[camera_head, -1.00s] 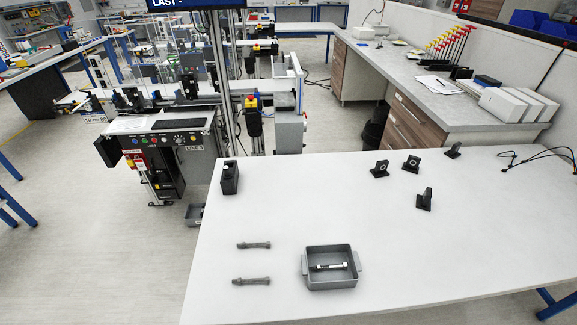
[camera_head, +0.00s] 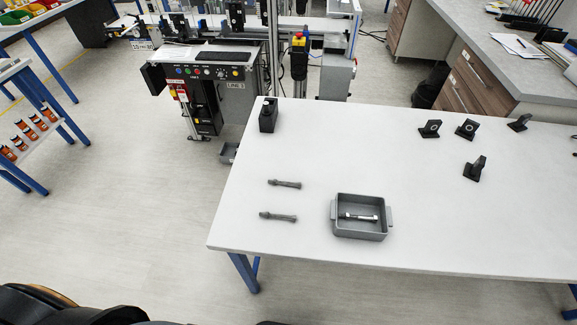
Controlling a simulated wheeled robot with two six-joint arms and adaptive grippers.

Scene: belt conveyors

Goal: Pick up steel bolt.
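A shiny metal bolt (camera_head: 359,217) lies inside a small grey tray (camera_head: 361,236) with side handles, on the white table. Two duller grey bolts (camera_head: 285,184) lie on the bare table left of the tray, the second one (camera_head: 278,217) nearer the front edge. All three lie flat, roughly left to right in the picture. I cannot tell for sure which are steel. Neither of my grippers shows; only dark parts, likely of my own arm, appear at the bottom left.
A dark block (camera_head: 268,115) stands at the table's (camera_head: 440,238) far left corner. Several black brackets, one at the front (camera_head: 475,169), stand to the right. The table is clear around the tray. A conveyor station with a control panel (camera_head: 213,69) stands behind.

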